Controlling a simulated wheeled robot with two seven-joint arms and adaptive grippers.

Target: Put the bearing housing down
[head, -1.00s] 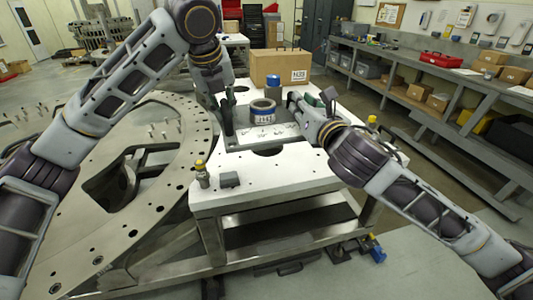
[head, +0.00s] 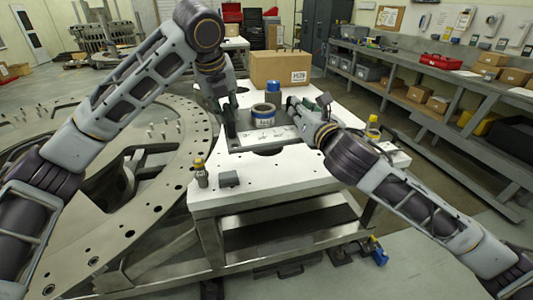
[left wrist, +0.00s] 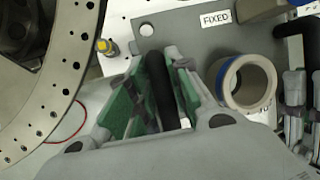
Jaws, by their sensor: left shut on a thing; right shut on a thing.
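The bearing housing seems to be the short grey ring (head: 263,119) with a blue band and a white label. It appears upright over a grey plate (left wrist: 195,40) marked FIXED; whether it touches the plate is hidden. My left gripper (head: 230,122) is at the ring's left side. In the left wrist view its green-padded fingers (left wrist: 155,100) are shut on a black bar-like handle (left wrist: 158,75). My right gripper (head: 296,108) is at the ring's right side, shut on a similar dark handle (left wrist: 281,28). Where the handles join is hidden.
A white table (head: 275,184) carries the plate. A yellow-topped bottle (head: 200,174) and a small dark block (head: 228,179) are near its front left. A blue container (head: 273,88) and a cardboard box (head: 278,67) are behind. A large holed metal ring (head: 187,127) lies left.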

